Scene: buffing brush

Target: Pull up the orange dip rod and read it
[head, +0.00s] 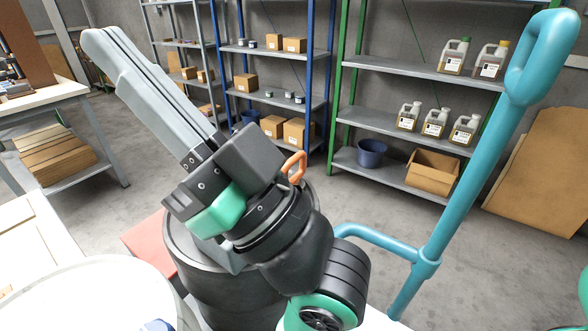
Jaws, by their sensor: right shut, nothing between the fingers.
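The orange dip rod (294,167) shows only as a small orange loop just behind my right wrist. The rest of it is hidden by my arm and the dark round body (178,241) below. My right gripper (97,42) points to the upper left, away from the orange loop. Its two long grey fingers lie together, shut and empty. My right wrist hides much of the dark body, and I cannot tell whether it touches the loop. My left gripper is not in view.
A teal tubular handle (470,165) with a loop top rises at the right. A white round surface (75,295) is at the lower left. Shelves with jugs (434,122), boxes and a blue bucket (371,153) stand behind. The grey floor between is open.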

